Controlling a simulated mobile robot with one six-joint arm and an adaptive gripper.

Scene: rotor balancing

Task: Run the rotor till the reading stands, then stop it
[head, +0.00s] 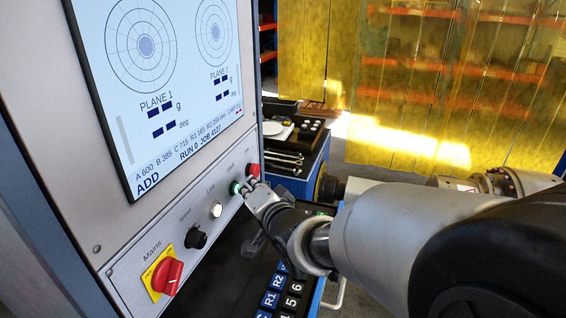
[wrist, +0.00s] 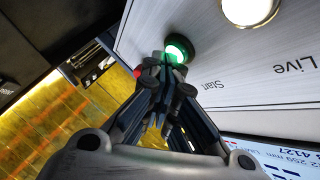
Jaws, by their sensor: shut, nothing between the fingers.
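The green start button (head: 236,188) sits on the machine's control panel, and it also shows lit in the wrist view (wrist: 178,50) beside the word Start. My gripper (head: 252,190) is shut and empty, its fingertips close to the green button; I cannot tell if they touch it. The red button (head: 253,170) is just to the right of it, mostly hidden behind my fingers in the wrist view. The screen (head: 165,80) shows two polar plots with dashes for g and deg, the text "RUN 0 JOB 4127" and "ADD".
On the panel are a lit white button (head: 216,209), a black knob (head: 195,238) and a red mains switch (head: 168,276) on a yellow plate. A yellow translucent curtain (head: 420,100) hangs behind.

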